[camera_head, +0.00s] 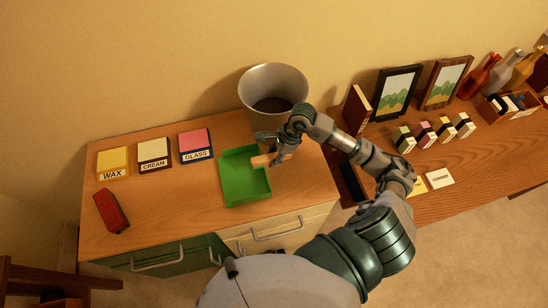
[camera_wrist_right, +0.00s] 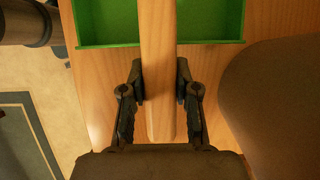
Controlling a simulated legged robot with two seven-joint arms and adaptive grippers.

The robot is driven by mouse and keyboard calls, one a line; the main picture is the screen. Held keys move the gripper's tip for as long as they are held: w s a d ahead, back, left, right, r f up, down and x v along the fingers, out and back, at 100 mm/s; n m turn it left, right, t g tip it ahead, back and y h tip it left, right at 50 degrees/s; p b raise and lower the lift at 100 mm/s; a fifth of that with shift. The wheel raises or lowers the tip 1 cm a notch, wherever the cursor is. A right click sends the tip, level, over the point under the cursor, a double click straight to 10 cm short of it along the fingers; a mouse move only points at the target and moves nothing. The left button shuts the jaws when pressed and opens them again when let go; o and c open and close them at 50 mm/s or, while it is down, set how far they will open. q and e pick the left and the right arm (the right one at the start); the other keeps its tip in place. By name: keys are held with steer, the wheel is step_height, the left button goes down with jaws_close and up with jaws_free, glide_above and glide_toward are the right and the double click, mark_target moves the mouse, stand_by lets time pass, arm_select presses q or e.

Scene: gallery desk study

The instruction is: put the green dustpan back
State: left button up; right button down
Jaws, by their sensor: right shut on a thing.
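The green dustpan (camera_head: 241,184) lies on the right part of the wooden cabinet top, in front of the metal bin. Its short wooden handle (camera_head: 261,161) points right, toward my right gripper (camera_head: 274,160). In the right wrist view the green pan (camera_wrist_right: 108,24) spans the top, and the wooden handle (camera_wrist_right: 157,70) runs down between the two fingers of the gripper (camera_wrist_right: 160,88). The gripper is shut on the handle. Whether the pan touches the cabinet top or is slightly raised, I cannot tell. My left gripper is not in view.
A grey metal bin (camera_head: 273,84) stands behind the dustpan. Picture frames (camera_head: 396,92) and bottles stand on the desk at right. The cabinet's front middle is clear.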

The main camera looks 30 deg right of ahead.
steer(key=shift+f, duration=0.65)
steer(key=c, duration=1.1)
jaws_free()
steer(key=shift+d, duration=0.1)
steer(key=shift+o, duration=1.2)
steer(key=shift+d+f, duration=0.1)
steer(key=shift+d, duration=0.05)
steer(key=b+v, duration=0.1)
steer(key=v, duration=1.1)
steer(key=shift+s+b, duration=0.1)
steer(key=shift+b, duration=0.2)
steer(key=shift+s, duration=0.1)
